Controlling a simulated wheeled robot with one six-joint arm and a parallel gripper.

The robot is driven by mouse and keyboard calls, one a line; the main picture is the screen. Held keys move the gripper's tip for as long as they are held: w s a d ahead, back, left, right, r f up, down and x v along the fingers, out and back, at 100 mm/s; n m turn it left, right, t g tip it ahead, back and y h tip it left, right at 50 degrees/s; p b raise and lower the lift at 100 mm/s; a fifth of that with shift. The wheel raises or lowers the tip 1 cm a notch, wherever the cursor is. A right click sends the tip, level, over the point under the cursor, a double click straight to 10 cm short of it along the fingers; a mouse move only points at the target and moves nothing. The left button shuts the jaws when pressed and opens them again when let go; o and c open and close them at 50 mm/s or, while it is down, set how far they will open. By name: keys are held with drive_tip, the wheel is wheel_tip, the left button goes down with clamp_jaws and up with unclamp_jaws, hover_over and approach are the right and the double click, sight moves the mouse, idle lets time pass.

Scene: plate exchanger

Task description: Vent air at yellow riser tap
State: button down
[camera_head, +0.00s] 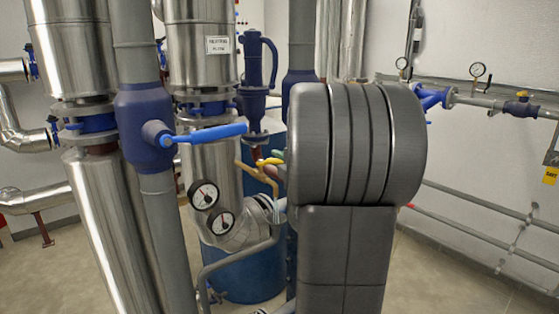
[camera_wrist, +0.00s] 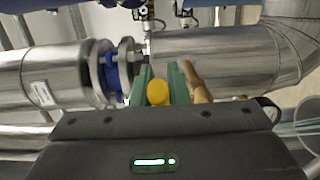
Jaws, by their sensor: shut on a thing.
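The yellow tap handle (camera_wrist: 158,92) shows in the wrist view as a rounded yellow end between the two green fingers of my gripper (camera_wrist: 160,78). The fingers are shut on it. In the head view the yellow handle (camera_head: 265,162) is small, beside the riser pipework at the centre. My gripper's green fingertip (camera_head: 277,155) shows just right of it. My dark grey arm hides the rest of the gripper and the right side of the tap there. The tap's body and outlet cannot be made out clearly.
A grey pipe with a blue valve lever (camera_head: 210,133) stands at left front. Two round gauges (camera_head: 205,195) sit below the lever. Insulated silver pipes (camera_head: 185,50) and a blue vessel (camera_head: 245,275) crowd the centre. Wall pipes (camera_head: 490,103) run at right. Open floor shows at lower right.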

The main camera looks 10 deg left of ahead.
drive_tip(key=shift+w+a+f+n+g+y, duration=0.1)
drive_tip(key=shift+w+a+n+g+y, duration=0.55)
drive_tip(key=shift+n+g, duration=1.15)
drive_tip(key=shift+w+a+r+n+g+y, duration=0.1)
drive_tip(key=shift+w+n+g+y, duration=0.25)
drive_tip(key=shift+n+g+y, duration=1.45)
drive_tip(key=shift+w+a+f+n+g+y, duration=0.15)
drive_tip(key=shift+w+a+n+g, duration=0.5)
drive_tip(key=shift+g, duration=2.15)
drive_tip(key=shift+s+d+n, duration=0.15)
drive_tip(key=shift+d+n, duration=0.1)
drive_tip(key=c, duration=1.4)
unclamp_jaws()
drive_tip(key=shift+d, duration=0.1)
